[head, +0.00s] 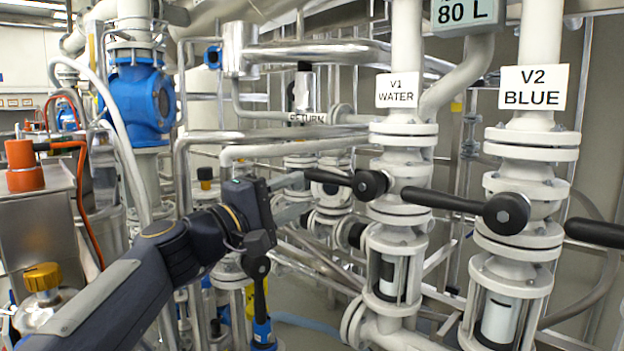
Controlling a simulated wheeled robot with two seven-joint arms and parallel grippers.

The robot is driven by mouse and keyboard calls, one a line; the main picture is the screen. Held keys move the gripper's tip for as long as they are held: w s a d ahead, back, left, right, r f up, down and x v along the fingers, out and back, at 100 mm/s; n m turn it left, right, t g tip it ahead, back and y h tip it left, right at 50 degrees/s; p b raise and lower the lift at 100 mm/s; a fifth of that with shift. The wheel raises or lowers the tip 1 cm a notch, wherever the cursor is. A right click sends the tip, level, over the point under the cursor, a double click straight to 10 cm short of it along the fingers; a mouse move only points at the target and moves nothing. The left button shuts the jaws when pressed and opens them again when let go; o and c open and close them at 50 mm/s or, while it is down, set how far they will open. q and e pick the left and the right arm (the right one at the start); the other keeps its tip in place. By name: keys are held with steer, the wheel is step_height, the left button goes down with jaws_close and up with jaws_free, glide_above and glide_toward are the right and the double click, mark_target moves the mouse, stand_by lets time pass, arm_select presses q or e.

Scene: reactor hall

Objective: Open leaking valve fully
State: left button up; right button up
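The V1 WATER valve (396,190) is a white flanged body on a vertical pipe. Its black lever (335,180) points left, roughly level. The V2 BLUE valve (519,215) stands to its right, its black lever (445,201) also pointing left. I cannot tell from this view which valve leaks. My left gripper (300,196) reaches in from the left. Its two grey fingers are apart near the free end of the V1 lever. The upper finger is close to the lever tip; I cannot tell whether they touch. My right gripper is not in view.
Another black lever (259,285) hangs downward below my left gripper. A third black lever (594,233) enters at the right edge. Steel pipes crowd the space behind. A blue pump (140,98) and an orange-capped steel box (30,195) stand at left.

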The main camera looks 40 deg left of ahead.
mark_target(316, 179)
arm_select(q)
steer(key=shift+w+a+r, duration=0.35)
steer(key=shift+w+a, duration=0.1)
steer(key=shift+w, duration=0.15)
steer(key=w, duration=0.2)
steer(key=w+r+p, duration=0.1)
steer(key=w, duration=0.3)
steer(key=shift+w+d+r+p, duration=0.15)
steer(key=shift+w+d+p, duration=0.15)
steer(key=shift+d+p, duration=0.1)
jaws_close()
